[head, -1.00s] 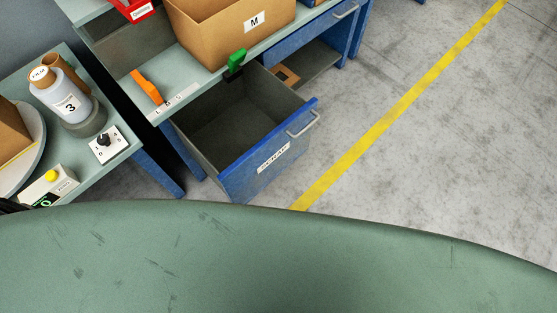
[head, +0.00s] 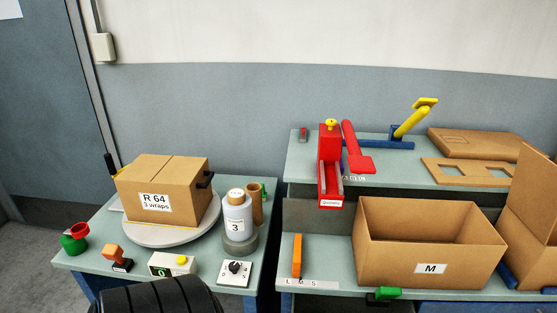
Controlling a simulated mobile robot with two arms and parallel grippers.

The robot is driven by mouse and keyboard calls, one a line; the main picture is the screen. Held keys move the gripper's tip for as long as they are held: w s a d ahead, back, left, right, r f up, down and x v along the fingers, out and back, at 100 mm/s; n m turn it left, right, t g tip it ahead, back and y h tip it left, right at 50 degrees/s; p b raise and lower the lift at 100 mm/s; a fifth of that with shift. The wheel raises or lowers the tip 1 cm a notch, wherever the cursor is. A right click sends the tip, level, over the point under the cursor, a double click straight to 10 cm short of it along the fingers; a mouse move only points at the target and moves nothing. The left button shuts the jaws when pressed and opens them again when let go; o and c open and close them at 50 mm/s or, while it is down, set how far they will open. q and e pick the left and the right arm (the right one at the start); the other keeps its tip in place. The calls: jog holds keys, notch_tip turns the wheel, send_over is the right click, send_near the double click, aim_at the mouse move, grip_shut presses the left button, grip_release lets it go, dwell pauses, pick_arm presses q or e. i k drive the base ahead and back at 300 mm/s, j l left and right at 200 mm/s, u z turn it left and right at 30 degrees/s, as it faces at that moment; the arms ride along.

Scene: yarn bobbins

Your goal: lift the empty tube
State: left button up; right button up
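A plain brown cardboard tube (head: 256,204) stands upright on the left table in the head view, right behind a white bobbin (head: 237,217) marked 3. The bobbin hides part of the tube's left side, and I cannot see into the tube. The bobbin stands on a round grey base (head: 240,245); whether the tube stands on it too is hidden. Neither of my grippers shows in the head view.
A closed box (head: 160,192) sits on a white turntable (head: 150,236) left of the bobbin. An open box (head: 430,245) marked M is at the right. A dark ribbed shape (head: 158,297) covers the bottom edge.

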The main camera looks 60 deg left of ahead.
aim_at(254, 190)
jog(key=i+l+u, duration=0.1)
jog(key=u, duration=0.4)
jog(key=i+l+u, duration=0.1)
jog(key=u, duration=0.4)
jog(key=l+u, duration=0.15)
jog(key=u, duration=1.1)
jog(key=i+j+z, duration=0.1)
jog(key=j, duration=0.2)
jog(key=i+j, duration=0.2)
jog(key=i+j+z, duration=0.15)
jog(key=j, duration=0.25)
jog(key=i+j+z, duration=0.1)
jog(key=j, duration=0.2)
jog(key=i, duration=0.05)
